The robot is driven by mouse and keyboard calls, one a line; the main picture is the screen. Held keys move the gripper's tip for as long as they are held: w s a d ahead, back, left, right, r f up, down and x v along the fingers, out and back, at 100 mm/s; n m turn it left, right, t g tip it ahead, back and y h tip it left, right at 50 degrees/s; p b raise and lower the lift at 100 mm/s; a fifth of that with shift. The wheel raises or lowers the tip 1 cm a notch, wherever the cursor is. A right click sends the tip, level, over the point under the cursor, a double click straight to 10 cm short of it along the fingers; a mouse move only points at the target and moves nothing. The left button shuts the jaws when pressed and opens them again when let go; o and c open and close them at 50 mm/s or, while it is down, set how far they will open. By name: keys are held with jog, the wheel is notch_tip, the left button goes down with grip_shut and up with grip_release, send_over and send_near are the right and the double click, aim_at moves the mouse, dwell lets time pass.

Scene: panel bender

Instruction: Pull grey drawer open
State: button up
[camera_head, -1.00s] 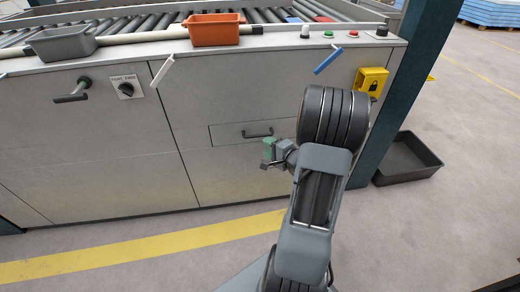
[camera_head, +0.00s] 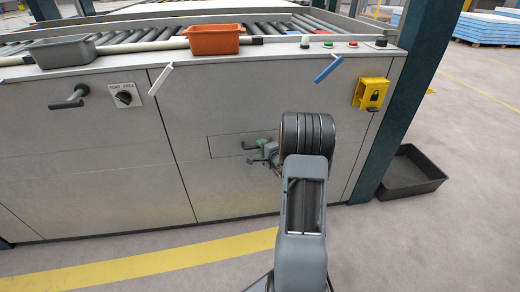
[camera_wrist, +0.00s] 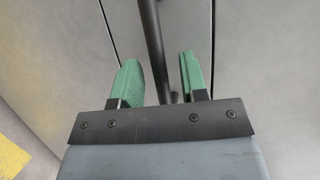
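The grey drawer (camera_head: 224,148) is a flush panel in the front of the grey machine. It looks closed in the head view. Its dark bar handle (camera_head: 249,145) is partly hidden by my gripper (camera_head: 262,153), which is at the handle's right part. In the wrist view my gripper (camera_wrist: 157,80) has its two green fingers apart, with the dark handle bar (camera_wrist: 153,45) running between them. A gap shows on both sides of the bar, so the fingers do not appear to press on it. The drawer front (camera_wrist: 172,30) lies behind it.
A grey bin (camera_head: 62,51) and an orange bin (camera_head: 213,40) stand on the machine's top edge. A yellow lock box (camera_head: 370,93) is on the right of the front. A black tray (camera_head: 410,172) lies on the floor beyond the teal post (camera_head: 398,110). Floor before the machine is clear.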

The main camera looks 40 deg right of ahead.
jog(key=shift+w+f, duration=0.1)
jog(key=shift+w, duration=0.45)
jog(key=shift+c, duration=0.2)
grip_shut()
